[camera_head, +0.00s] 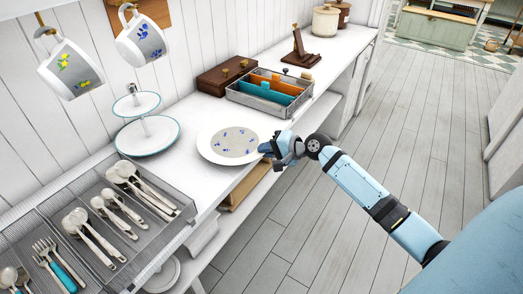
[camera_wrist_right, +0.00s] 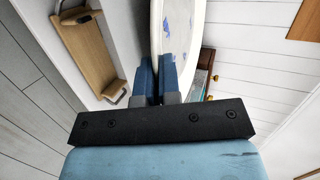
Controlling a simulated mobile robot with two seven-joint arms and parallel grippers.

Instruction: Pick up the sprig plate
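The sprig plate (camera_head: 232,141) is white with small blue sprigs. In the head view it is at the counter's front edge, roughly level; I cannot tell whether it touches the counter. My right gripper (camera_head: 270,149) is at its right rim. In the right wrist view, the plate (camera_wrist_right: 178,28) stands nearly edge-on and its rim runs between the two close-set blue fingers of the right gripper (camera_wrist_right: 157,74), which look closed on it. My left gripper is not in view.
A two-tier stand (camera_head: 150,138) is left of the plate, and a divided grey caddy (camera_head: 262,105) is behind it. A mesh cutlery tray (camera_head: 150,235) is in front left. Sprigged mugs (camera_head: 143,42) hang above. A wooden tray (camera_wrist_right: 82,48) is on a lower shelf. The floor at right is clear.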

